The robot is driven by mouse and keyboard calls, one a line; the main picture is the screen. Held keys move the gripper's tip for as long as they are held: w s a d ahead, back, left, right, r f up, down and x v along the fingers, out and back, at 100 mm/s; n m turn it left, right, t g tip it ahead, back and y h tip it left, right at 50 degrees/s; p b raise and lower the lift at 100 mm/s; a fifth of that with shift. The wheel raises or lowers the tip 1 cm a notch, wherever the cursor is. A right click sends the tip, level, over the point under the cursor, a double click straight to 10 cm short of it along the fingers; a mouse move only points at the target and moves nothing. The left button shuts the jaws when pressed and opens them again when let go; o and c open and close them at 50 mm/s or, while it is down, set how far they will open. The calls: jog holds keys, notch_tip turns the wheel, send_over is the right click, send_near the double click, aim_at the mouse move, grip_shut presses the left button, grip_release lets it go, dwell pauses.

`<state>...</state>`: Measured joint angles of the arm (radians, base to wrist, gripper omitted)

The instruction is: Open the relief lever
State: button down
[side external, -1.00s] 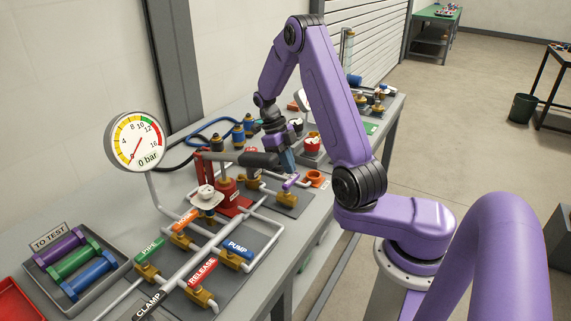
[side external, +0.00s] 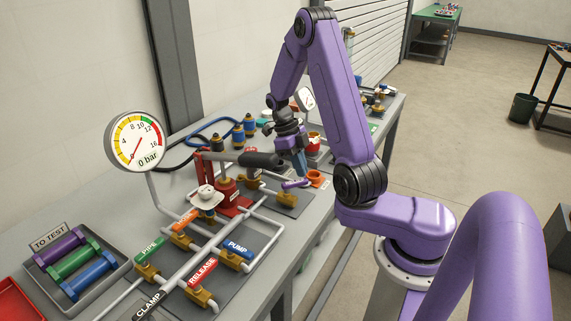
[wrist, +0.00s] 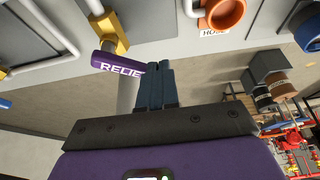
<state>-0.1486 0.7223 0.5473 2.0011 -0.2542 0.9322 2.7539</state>
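The relief lever is a purple handle (wrist: 118,62) marked RELIEF, mounted by a brass valve (wrist: 108,32). In the side view the lever (side external: 294,184) lies at the right edge of the pump plate. My gripper (wrist: 160,68) has its two blue fingers together, with nothing seen between them. The fingertips are right by the lever's free end in the wrist view and overlap its last letter. I cannot tell whether they touch it. In the side view my gripper (side external: 303,174) points down at the lever's right end.
An orange ring-shaped holder (side external: 319,178) stands just right of the lever. The red hand pump with its black handle (side external: 262,159) is to the left. The gauge (side external: 136,141) reads about 0 bar. Several labelled valves, such as PUMP (side external: 238,248), lie nearer the front.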

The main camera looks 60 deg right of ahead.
aim_at(302, 180)
jog(key=shift+s+a, duration=0.25)
jog(key=shift+s, duration=0.35)
jog(key=shift+s+a, duration=0.2)
jog(key=shift+s, duration=0.35)
jog(key=m, duration=0.1)
jog(key=s+a+m+y, duration=0.1)
jog(key=shift+m, duration=0.3)
jog(key=shift+w+a, duration=0.4)
jog(key=shift+w, duration=0.25)
jog(key=shift+d, duration=0.1)
jog(key=w+d+r, duration=0.1)
jog(key=d+r, duration=0.6)
jog(key=r, duration=0.2)
jog(key=shift+w+d+r, duration=0.15)
jog(key=shift+d, duration=0.05)
